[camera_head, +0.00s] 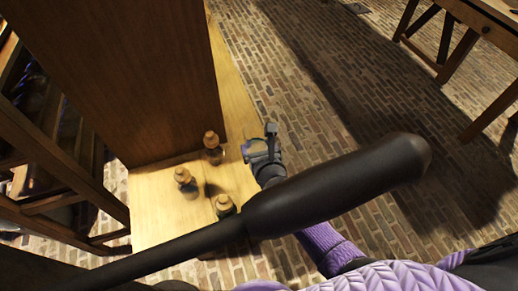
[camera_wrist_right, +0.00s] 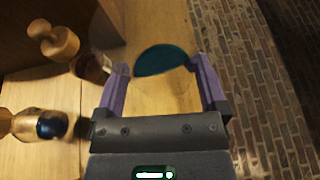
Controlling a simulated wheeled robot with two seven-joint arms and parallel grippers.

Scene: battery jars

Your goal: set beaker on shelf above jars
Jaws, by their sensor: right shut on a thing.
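My right gripper (camera_head: 262,147) is shut on the beaker (camera_wrist_right: 163,62), a clear glass with dark teal liquid. In the right wrist view the beaker sits between the purple fingers of my right gripper (camera_wrist_right: 160,80), and its glass outline is faint. In the head view the gripper is at the right edge of a pale wooden board, beside the jars. Three jars with wooden stoppers, one at the back (camera_head: 213,148), one at left (camera_head: 185,180) and one in front (camera_head: 225,206), stand on the board (camera_head: 155,208). My left gripper is out of view.
A tall brown wooden panel (camera_head: 140,80) rises behind the jars. A dark wooden rack (camera_head: 55,165) stands at left. A long dark club-shaped thing (camera_head: 340,185) crosses the foreground, partly covering the front jar. A wooden table (camera_head: 490,15) is at upper right; brick floor lies between.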

